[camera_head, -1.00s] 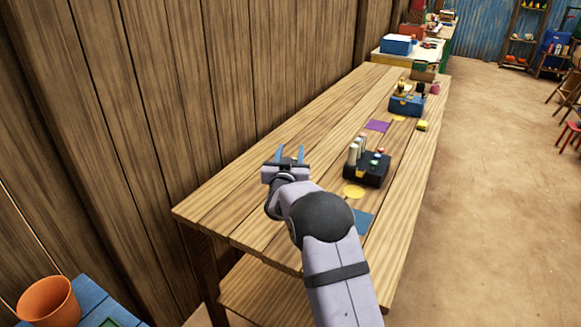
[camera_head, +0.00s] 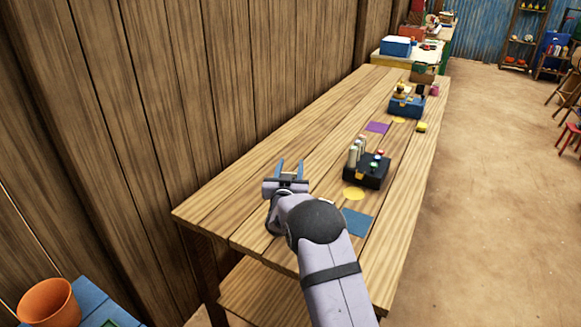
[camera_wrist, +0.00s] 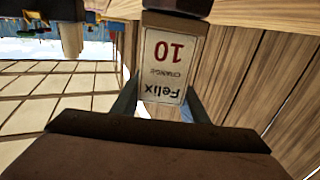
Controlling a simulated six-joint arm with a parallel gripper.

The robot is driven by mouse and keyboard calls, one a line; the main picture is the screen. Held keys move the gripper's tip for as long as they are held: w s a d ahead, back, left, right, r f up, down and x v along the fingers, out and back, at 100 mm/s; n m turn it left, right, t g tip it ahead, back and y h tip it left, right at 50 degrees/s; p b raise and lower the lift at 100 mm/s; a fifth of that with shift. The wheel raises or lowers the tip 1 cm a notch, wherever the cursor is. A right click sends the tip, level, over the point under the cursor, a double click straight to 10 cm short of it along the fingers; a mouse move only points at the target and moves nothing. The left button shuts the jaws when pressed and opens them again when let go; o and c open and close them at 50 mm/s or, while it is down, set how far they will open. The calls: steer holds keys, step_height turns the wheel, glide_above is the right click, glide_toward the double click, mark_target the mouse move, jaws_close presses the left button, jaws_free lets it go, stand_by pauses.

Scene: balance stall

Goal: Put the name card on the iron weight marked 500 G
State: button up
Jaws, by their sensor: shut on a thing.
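In the head view my gripper (camera_head: 289,166) is over the near left part of the wooden table (camera_head: 245,215). I cannot make out an iron weight marked 500 G in either view.
A black rack (camera_head: 366,172) with pale cylinders stands right of my gripper. A yellow disc (camera_head: 354,194) and a blue square (camera_head: 357,222) lie nearer. Farther back are a purple square (camera_head: 377,127) and a blue box (camera_head: 406,106). A plank wall (camera_head: 170,90) borders the left.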

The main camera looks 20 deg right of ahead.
steer(key=o, duration=1.4)
steer(key=shift+c, duration=0.2)
steer(key=shift+r, duration=0.1)
steer(key=b+v, duration=0.1)
steer(key=v, duration=1.1)
